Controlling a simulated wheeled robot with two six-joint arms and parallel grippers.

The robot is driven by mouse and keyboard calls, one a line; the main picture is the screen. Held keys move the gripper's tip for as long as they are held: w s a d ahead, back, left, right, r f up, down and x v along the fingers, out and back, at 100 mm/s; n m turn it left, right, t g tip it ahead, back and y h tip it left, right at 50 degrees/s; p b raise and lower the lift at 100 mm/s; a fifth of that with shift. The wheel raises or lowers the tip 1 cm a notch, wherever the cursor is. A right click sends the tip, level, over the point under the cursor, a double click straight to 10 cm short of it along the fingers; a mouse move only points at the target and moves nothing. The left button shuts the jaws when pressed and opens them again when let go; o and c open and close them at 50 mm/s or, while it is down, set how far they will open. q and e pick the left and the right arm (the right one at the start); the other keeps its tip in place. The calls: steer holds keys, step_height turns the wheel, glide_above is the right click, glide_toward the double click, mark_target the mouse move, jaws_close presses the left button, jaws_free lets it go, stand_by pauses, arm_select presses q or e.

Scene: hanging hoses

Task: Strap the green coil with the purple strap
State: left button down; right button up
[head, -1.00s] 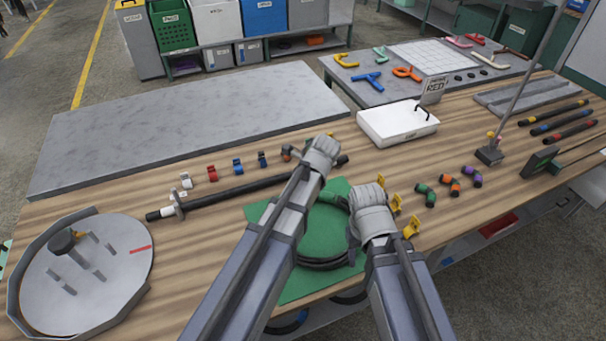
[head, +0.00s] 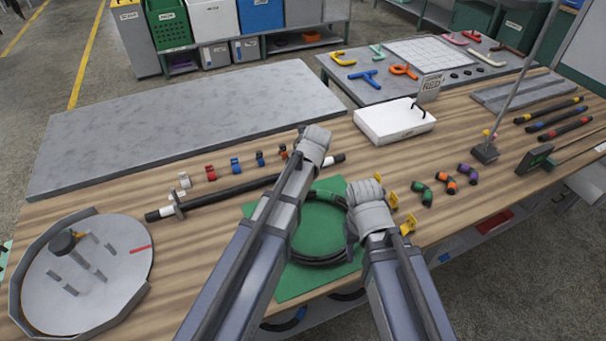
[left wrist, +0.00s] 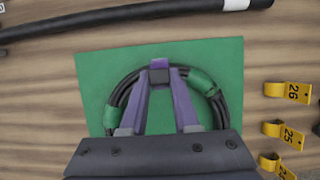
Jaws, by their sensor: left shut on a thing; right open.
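The coil (head: 322,260) is a black hose ring lying flat on a green mat (head: 300,283). In the left wrist view the coil (left wrist: 222,108) shows green sleeves at two places. My left gripper (left wrist: 160,78) points down over the coil's far edge. Its fingers converge on a small purplish piece, apparently the purple strap (left wrist: 160,64); whether it touches the hose I cannot tell. In the head view my left arm hides that gripper. My right gripper (head: 351,241) is at the coil's right edge, mostly hidden by its wrist; its finger gap is unclear.
A long black hose (head: 235,188) lies behind the mat, with several coloured clips (head: 236,165) beyond it. Yellow numbered tags (head: 409,223) stand right of the mat. A white tray (head: 395,128) sits behind, and a round fixture (head: 110,270) at left.

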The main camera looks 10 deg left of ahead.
arm_select(q)
steer(key=shift+f, duration=0.15)
arm_select(e)
steer(key=shift+f, duration=0.15)
arm_select(q)
steer(key=shift+f+b, duration=1.8)
steer(key=shift+b, duration=0.15)
arm_select(e)
steer(key=shift+f, duration=1.8)
arm_select(q)
steer(key=shift+f, duration=0.2)
arm_select(e)
steer(key=shift+f, duration=0.2)
arm_select(q)
steer(key=shift+f+b, duration=1)
steer(key=shift+b, duration=0.2)
arm_select(e)
steer(key=shift+f, duration=1)
arm_select(q)
steer(key=shift+f+b, duration=0.6)
steer(key=shift+f, duration=0.05)
arm_select(e)
steer(key=shift+f, duration=0.6)
